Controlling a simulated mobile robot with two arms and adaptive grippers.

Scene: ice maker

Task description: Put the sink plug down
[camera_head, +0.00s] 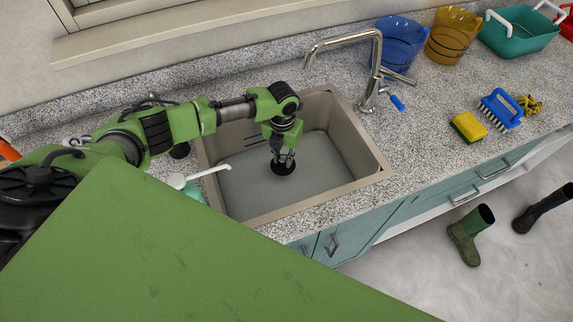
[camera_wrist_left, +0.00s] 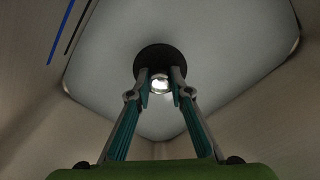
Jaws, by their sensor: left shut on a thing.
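The sink plug (camera_head: 284,167) is a black disc at the bottom of the sink (camera_head: 237,180), in the head view. My left gripper (camera_head: 283,157) points down into the sink right above it. In the left wrist view the plug (camera_wrist_left: 152,53) is a dark round disc with a shiny metal knob at its middle. The fingers of my left gripper (camera_wrist_left: 160,84) are closed around that knob. The disc is over the sink floor; I cannot tell whether it touches the floor, and any drain hole is hidden. My right gripper is not in view.
The tap (camera_head: 373,70) stands behind the sink's right corner. A soap bottle (camera_head: 188,187) with a white spout is at the front left rim. A yellow sponge (camera_head: 468,127), a blue brush (camera_head: 502,109) and blue (camera_head: 400,42) and yellow (camera_head: 453,36) buckets are on the right counter.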

